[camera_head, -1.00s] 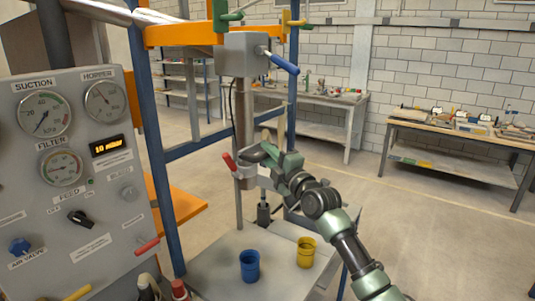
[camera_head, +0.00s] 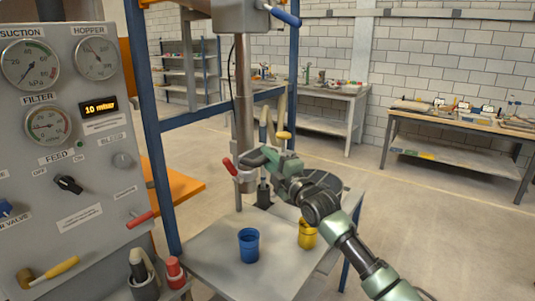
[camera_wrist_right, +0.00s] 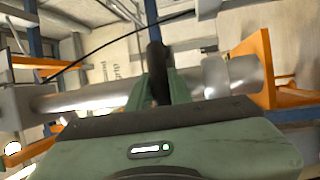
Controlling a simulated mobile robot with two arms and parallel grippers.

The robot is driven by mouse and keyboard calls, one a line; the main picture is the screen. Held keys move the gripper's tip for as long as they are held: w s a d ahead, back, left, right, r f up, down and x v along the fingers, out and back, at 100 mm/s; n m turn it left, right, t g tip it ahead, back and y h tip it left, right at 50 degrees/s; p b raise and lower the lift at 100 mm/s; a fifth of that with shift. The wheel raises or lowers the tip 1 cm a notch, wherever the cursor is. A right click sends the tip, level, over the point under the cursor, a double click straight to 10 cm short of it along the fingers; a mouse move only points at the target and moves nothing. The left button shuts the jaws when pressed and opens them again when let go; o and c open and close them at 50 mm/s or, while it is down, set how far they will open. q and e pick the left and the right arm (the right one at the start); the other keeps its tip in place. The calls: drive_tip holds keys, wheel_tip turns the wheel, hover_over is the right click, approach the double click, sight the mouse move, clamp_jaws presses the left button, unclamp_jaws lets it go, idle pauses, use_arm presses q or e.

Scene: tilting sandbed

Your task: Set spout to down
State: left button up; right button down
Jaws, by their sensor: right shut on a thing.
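The spout (camera_head: 243,110) is a grey vertical tube below the grey housing (camera_head: 239,16). A collar with a red lever (camera_head: 230,166) sits at its lower end, above the table (camera_head: 213,268). My right gripper (camera_head: 258,158) is at the collar from the right, shut on a dark handle. In the right wrist view the dark handle (camera_wrist_right: 157,72) stands between the two green fingers, with the grey tube (camera_wrist_right: 95,98) running behind it. The gripper hides part of the collar. My left gripper is not in view.
A blue cup (camera_head: 249,246) and a yellow cup (camera_head: 307,236) stand on the table below. The control panel (camera_head: 95,165) is at left, beside a blue frame post (camera_head: 151,130). Workbenches (camera_head: 455,128) stand along the back wall. Open floor lies to the right.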

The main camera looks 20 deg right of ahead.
wheel_tip(320, 180, down, 9)
drive_tip(key=b, duration=0.4)
drive_tip(key=shift+f, duration=0.15)
drive_tip(key=c, duration=1.3)
unclamp_jaws()
drive_tip(key=b+v, duration=0.2)
drive_tip(key=v, duration=0.6)
drive_tip(key=shift+w, duration=0.1)
